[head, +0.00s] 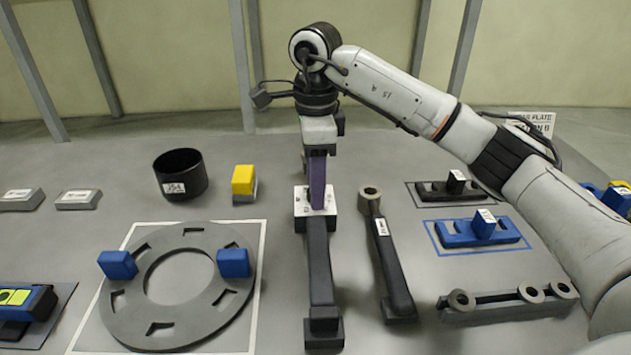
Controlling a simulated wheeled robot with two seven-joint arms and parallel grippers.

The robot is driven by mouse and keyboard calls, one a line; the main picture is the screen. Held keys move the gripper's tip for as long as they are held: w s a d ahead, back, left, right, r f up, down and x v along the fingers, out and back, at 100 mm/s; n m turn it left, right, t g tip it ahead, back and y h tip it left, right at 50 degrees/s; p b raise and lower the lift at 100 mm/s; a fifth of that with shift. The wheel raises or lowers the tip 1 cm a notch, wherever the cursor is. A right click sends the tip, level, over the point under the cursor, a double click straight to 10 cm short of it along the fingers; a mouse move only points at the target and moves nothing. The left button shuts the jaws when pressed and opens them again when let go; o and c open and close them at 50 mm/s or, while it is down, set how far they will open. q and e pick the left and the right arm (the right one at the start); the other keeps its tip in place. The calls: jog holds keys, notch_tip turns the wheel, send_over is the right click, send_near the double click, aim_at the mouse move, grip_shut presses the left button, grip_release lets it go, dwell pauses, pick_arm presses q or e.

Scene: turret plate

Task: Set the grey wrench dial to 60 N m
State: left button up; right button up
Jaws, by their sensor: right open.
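A dark grey wrench (319,265) lies lengthwise in the middle of the table, with a block-like end nearest me. A white plate with small dark marks (302,207) sits at its far end; the marks are too small to read. My right gripper (318,205) points straight down over this plate, its purple fingers at or just above it. It is open, and its fingers hide the middle of the plate, so I cannot tell the dial's setting or whether they touch it. A second grey wrench (390,262) with a ring head and white label lies to the right. My left gripper is out of view.
A grey slotted ring (160,325) with two blue blocks lies on a white-edged mat at left. A black cup (180,174) and a yellow-topped block (244,181) stand behind it. Right are a black holder (433,191), blue holder (460,236) and grey rack (480,311).

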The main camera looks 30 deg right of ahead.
jog(key=c, duration=0.9)
grip_shut()
jog(key=shift+m, duration=0.3)
jog(key=m+p, duration=0.1)
jog(key=m, duration=0.3)
jog(key=shift+r+m, duration=0.1)
jog(key=shift+m, duration=0.2)
jog(key=m+p, duration=0.1)
jog(key=m, duration=0.5)
jog(key=shift+m, duration=0.4)
jog(key=o, duration=0.9)
grip_release()
